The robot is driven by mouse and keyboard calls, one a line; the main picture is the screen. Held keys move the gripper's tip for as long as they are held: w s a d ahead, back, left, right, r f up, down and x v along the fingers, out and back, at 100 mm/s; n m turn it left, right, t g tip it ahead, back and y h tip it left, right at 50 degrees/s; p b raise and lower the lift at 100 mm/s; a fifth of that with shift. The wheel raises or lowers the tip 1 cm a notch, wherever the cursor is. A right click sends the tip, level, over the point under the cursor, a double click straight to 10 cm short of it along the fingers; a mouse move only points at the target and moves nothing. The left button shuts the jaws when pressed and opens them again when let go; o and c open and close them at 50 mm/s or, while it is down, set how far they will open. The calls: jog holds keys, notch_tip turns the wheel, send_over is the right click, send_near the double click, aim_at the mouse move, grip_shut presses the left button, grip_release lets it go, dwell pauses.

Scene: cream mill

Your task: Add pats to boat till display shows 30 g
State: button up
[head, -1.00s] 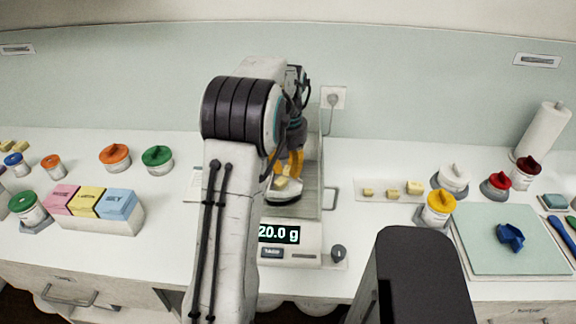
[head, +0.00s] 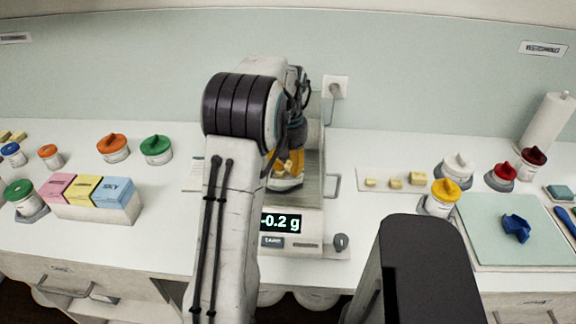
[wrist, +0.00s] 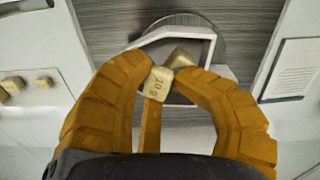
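My gripper (wrist: 165,75) has its orange fingers closed around a pale yellow pat (wrist: 157,84) marked 10 g, over the white boat (wrist: 190,34). A second pat (wrist: 180,58) shows in the boat just beyond it. In the head view my gripper (head: 289,164) is down at the boat (head: 285,185) on the scale (head: 302,206), partly hidden by my arm. The scale's display (head: 281,222) reads -0.2 g. Whether the held pat touches the boat cannot be told.
Lidded jars, such as a yellow-lidded one (head: 441,198), and a board (head: 490,238) with a blue item stand at the right. Pink, yellow and blue boxes (head: 92,192) and more jars are at the left. The scale has clear side walls around its pan.

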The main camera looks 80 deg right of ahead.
jog(key=o, duration=0.6)
jog(key=shift+s+a+f, duration=0.15)
jog(key=shift+a+f, duration=0.05)
jog(key=shift+f, duration=0.25)
jog(key=shift+o, duration=0.2)
jog(key=shift+r, duration=0.15)
notch_tip(320, 180, up, 12)
jog(key=shift+r, duration=0.25)
